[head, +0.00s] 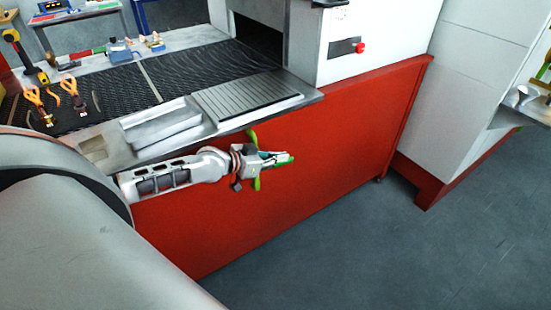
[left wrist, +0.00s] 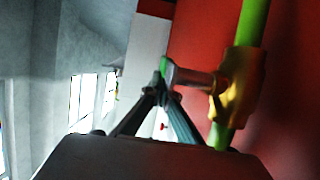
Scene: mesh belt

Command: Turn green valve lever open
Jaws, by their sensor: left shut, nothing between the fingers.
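In the left wrist view, a yellow valve body (left wrist: 240,85) sits on an upright green pipe (left wrist: 254,20) in front of a red panel. A grey stem (left wrist: 190,76) sticks out from it to the left. A small green piece at the stem's end (left wrist: 163,66) looks like the lever, seen nearly edge-on. My left gripper (left wrist: 162,93) is shut and empty, its fingertips right at that end; I cannot tell if they touch. In the head view my left gripper (head: 274,160) hides most of the valve, and green pipe (head: 257,183) shows below it. My right gripper is out of view.
The red machine base (head: 330,170) stands right behind the valve. Above it are the dark mesh belt (head: 190,68) and a metal ledge (head: 312,97). Orange-handled pliers (head: 72,88) lie on the left. The grey floor (head: 400,260) at the right is clear.

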